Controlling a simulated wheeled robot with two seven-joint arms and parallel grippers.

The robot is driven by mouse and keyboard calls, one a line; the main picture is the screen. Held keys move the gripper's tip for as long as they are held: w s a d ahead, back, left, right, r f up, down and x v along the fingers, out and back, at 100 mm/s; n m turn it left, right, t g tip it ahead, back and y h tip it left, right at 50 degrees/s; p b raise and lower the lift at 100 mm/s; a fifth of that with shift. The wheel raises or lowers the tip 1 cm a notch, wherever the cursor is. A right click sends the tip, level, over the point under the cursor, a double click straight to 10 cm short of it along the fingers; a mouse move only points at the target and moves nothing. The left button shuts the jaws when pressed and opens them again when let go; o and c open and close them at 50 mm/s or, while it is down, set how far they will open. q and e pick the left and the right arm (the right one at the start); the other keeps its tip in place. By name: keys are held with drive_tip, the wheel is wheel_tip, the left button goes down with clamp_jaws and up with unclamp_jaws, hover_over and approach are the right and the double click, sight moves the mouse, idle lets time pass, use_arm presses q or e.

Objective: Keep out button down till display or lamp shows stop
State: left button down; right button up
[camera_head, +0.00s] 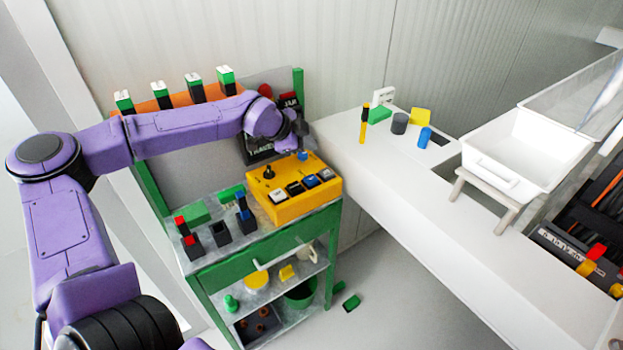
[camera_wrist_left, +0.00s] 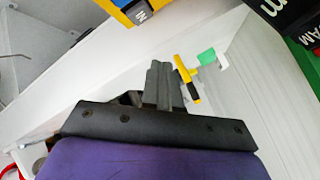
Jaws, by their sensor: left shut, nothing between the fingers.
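The yellow control box (camera_head: 279,211) sits on the green bench. It carries a black joystick (camera_head: 268,172) and a row of white, black and blue buttons (camera_head: 309,181). Their lettering is too small to read in the head view, so I cannot single out the out button. In the wrist view, one dark button reads "IN" (camera_wrist_left: 142,14). A black display (camera_head: 258,148) stands behind the box, partly hidden by my arm. A red and black "JAM" sign (camera_head: 289,101) is above it. My left gripper (camera_head: 303,143) is shut and empty, above the box's back edge; its fingers show in the wrist view (camera_wrist_left: 162,88).
A white counter (camera_head: 345,150) to the right holds a yellow-and-black tool (camera_head: 364,124), a grey cylinder (camera_head: 400,122) and a blue cylinder (camera_head: 424,137). A white bin (camera_head: 515,165) stands further right. Several switches (camera_head: 220,233) are left of the box. Floor between bench and counter is mostly clear.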

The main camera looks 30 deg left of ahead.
sight(309, 180)
use_arm(q)
wheel_tip(309, 180, down, 8)
drive_tip(key=b, duration=0.5)
drive_tip(key=shift+d+f+b, duration=0.1)
drive_tip(key=shift+f+b, duration=0.1)
drive_tip(key=shift+b, duration=0.1)
drive_tip(key=shift+f, duration=0.1)
idle(1.4)
drive_tip(key=shift+f+b, duration=0.4)
drive_tip(key=shift+b, duration=0.4)
